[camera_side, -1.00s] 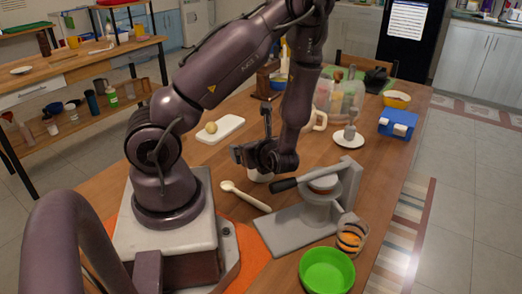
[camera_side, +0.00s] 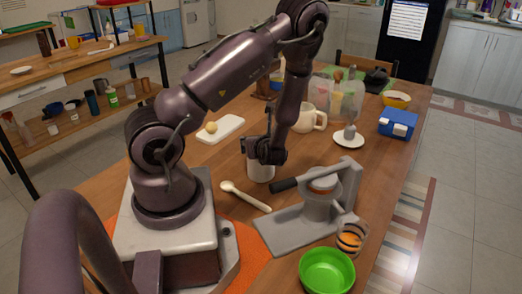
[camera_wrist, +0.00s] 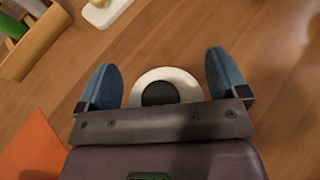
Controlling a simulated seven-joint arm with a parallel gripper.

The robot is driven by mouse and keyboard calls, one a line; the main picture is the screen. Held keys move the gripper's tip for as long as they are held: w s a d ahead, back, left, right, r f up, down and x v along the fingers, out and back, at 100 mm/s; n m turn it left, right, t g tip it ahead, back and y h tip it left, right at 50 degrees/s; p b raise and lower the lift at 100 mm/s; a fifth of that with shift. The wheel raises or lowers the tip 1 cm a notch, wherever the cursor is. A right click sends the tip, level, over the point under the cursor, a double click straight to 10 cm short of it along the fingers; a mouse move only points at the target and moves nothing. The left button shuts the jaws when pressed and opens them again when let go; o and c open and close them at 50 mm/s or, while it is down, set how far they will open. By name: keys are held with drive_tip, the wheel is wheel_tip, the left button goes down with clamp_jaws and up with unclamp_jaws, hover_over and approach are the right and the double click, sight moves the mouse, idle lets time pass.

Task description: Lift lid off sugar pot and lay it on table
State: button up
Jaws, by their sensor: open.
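A white pot (camera_side: 260,172), likely the sugar pot, stands on the wooden table. My gripper (camera_side: 262,150) is just over and in front of its top, hiding much of the top in the side view. In the wrist view my gripper (camera_wrist: 163,85) is open, with its two blue fingers apart on either side of a round white shape (camera_wrist: 166,73) with a dark centre. I cannot tell whether that dark centre is a lid's knob or the pot's opening. No contact with the fingers shows; gaps are visible on both sides.
A pale spoon (camera_side: 244,196) lies in front of the pot. A grey press (camera_side: 305,215) with a dark handle stands close at the right. A white board (camera_side: 220,129), a cream mug (camera_side: 309,117) and a white disc with a grey piece (camera_side: 348,140) are behind.

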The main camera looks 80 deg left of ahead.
drive_tip(key=c, duration=1.1)
drive_tip(key=shift+d+f, duration=0.1)
drive_tip(key=shift+f, duration=0.05)
drive_tip(key=c, duration=0.5)
drive_tip(key=shift+o, duration=0.2)
